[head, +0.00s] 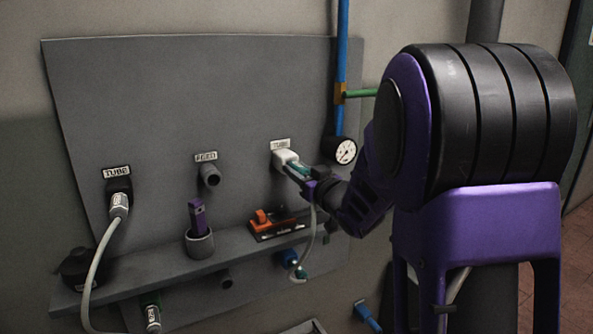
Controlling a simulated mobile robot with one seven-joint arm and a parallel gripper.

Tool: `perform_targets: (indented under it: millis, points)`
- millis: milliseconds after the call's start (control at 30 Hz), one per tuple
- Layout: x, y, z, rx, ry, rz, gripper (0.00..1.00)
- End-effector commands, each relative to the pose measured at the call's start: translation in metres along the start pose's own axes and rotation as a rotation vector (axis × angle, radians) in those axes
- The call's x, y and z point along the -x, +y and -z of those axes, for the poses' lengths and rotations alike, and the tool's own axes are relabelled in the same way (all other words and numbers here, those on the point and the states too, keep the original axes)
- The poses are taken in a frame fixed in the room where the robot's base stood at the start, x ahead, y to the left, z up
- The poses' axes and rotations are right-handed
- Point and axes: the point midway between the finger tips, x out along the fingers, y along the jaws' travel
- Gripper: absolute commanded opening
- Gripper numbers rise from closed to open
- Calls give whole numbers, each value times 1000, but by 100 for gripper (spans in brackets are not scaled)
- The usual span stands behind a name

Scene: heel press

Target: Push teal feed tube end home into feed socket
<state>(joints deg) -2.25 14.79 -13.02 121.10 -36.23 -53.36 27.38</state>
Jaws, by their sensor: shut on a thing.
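The teal feed tube end (299,169) is at the white holder (285,158) under the right label, which appears to read TUBE. My gripper (305,180) is shut on the teal end. My gripper partly covers it, so I cannot tell whether it still sits in the holder. The feed socket (208,174), a dark grey stub under the FEED label, sticks out of the panel to the left. Its opening looks empty.
A shelf (150,264) crosses the lower panel, bearing a grey cup (200,244) with a purple item and an orange and black tool (270,224). A gauge (345,150) and blue pipe (342,50) stand right. A second tube (98,262) hangs at left.

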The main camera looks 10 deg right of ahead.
Motion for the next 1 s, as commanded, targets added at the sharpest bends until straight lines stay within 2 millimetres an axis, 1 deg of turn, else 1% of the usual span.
perform_targets:
  millis: [1000]
  points:
    - [42, 0, 0, 0, 1, -1, 0]
